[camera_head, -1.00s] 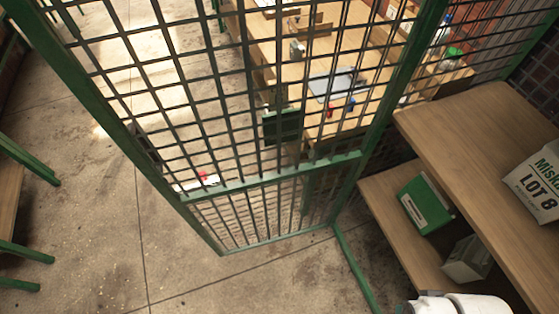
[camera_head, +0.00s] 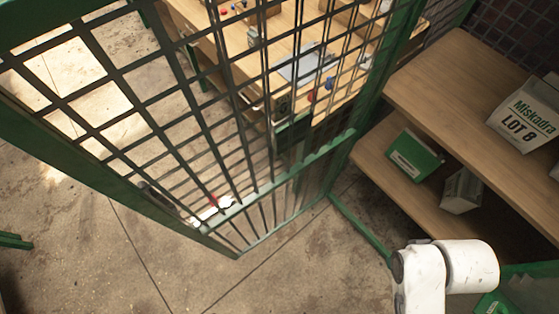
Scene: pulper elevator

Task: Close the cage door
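The cage door (camera_head: 285,183) is a green frame with dark wire mesh and a middle rail, and it fills the left and centre of the view. Its right edge meets a green post (camera_head: 372,95). The door stands open, at an angle to the green floor bar (camera_head: 358,228) that runs from the post's foot to the lower right. A dark piece, perhaps a latch, shows by its left frame. My white arm link shows at the lower right, apart from the door.
A wooden shelf unit (camera_head: 450,85) at the right holds a Lot 8 sack (camera_head: 527,118) above and a green box (camera_head: 414,155) below. A workbench (camera_head: 222,42) stands behind the mesh. Floor before the door is clear.

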